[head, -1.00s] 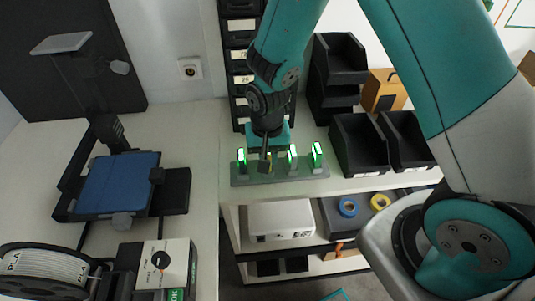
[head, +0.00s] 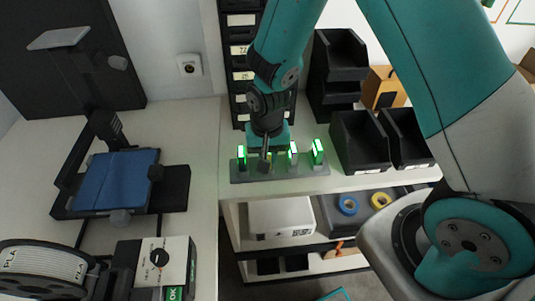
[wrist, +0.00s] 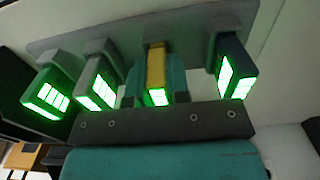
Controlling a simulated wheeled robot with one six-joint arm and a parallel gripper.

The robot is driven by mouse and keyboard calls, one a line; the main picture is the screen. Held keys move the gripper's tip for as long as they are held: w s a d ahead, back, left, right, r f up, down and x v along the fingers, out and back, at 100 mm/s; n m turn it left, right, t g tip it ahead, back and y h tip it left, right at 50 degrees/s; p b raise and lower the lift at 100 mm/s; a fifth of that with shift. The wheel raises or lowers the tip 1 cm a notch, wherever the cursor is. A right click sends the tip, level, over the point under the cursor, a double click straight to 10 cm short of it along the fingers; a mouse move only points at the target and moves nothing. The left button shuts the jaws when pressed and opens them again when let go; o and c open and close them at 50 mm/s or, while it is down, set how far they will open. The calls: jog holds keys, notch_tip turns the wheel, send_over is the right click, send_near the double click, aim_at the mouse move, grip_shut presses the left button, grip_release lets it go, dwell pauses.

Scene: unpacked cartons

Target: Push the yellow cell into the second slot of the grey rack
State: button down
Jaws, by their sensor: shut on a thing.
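The grey rack (head: 280,172) lies on the white bench with a row of cells standing in it. The yellow cell (wrist: 156,66) is between the two teal fingers of my gripper (wrist: 157,88), which are shut on it. It stands in line with the others, at the second position from the left in the head view, and its near end glows green. Its far end reaches the rack; the exact depth is hard to see. In the head view my gripper (head: 266,154) points down at the rack and mostly hides the cell.
Black bins (head: 359,142) stand to the right. A blue-bed printer (head: 117,181) is on the left bench.

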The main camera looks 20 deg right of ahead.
jog(key=c, duration=1)
grip_release()
jog(key=shift+r, duration=0.1)
notch_tip(320, 180, up, 17)
jog(key=shift+r+b, duration=0.15)
jog(key=shift+b, duration=0.6)
